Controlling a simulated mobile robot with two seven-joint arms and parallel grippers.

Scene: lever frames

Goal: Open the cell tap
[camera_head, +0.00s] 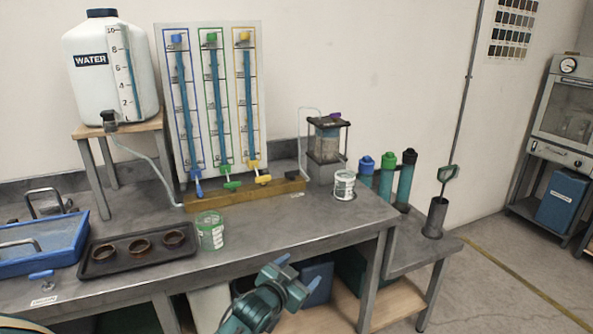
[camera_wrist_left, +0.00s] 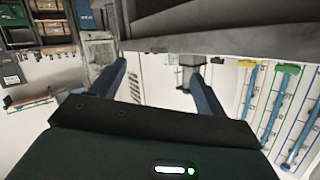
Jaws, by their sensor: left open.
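The cell (camera_head: 325,145) is a small clear chamber with sand-coloured and bluish fill in a dark frame. It stands at the back right of the grey bench. A small purple handle (camera_head: 335,115) sits on top of it and looks like its tap; its setting is too small to tell. A thin clear tube loops from the cell's top left. My left gripper (camera_head: 297,274) is open and empty at the bench's front edge, well short of the cell. Its two blue fingers also show apart in the left wrist view (camera_wrist_left: 158,70). My right gripper is not in view.
A tube board (camera_head: 211,95) with blue, green and yellow taps stands left of the cell. A green-labelled tub (camera_head: 210,230) and a dark tray (camera_head: 100,267) lie left.

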